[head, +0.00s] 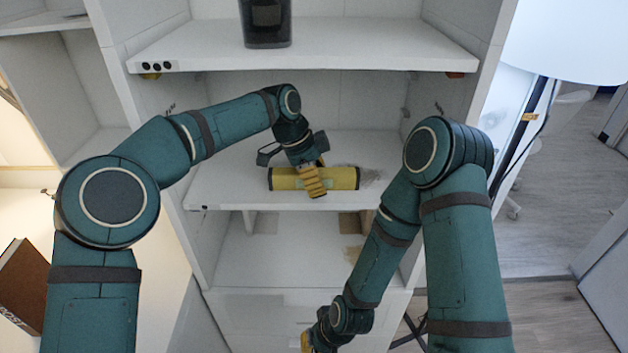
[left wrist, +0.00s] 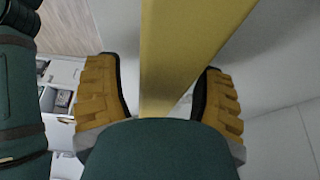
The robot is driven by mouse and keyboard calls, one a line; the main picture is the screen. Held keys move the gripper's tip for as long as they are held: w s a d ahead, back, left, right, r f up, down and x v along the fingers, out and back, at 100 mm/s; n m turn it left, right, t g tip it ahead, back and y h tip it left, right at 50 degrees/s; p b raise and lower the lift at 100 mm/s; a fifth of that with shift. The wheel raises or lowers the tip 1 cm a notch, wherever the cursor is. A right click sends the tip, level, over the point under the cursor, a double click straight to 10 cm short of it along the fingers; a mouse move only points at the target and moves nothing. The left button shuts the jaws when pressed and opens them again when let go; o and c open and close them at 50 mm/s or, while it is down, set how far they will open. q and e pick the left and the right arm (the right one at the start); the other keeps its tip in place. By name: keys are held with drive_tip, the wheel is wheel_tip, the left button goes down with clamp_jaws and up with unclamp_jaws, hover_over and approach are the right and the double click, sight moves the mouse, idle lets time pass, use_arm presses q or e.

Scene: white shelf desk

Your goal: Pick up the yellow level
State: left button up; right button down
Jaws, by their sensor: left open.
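The yellow level (head: 343,178), a long yellow bar with dark ends, lies across the middle shelf of the white desk. My left gripper (head: 313,183) is over the level at its middle, with yellow ribbed fingers in front of it. In the left wrist view the level (left wrist: 185,50) runs between the two fingers of the left gripper (left wrist: 160,95). The fingers are open, with a gap visible on the right side. My right gripper (head: 306,342) is low at the bottom edge, mostly hidden, so its jaws cannot be made out.
The middle shelf (head: 225,190) is otherwise mostly bare. An upper shelf (head: 370,50) sits above my left arm and holds a dark container (head: 265,24). White side walls close in the shelf left and right. A white lamp (head: 568,40) stands at the right.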

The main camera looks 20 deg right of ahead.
use_arm(q)
clamp_jaws()
drive_tip(key=shift+s+r, duration=0.1)
idle(0.3)
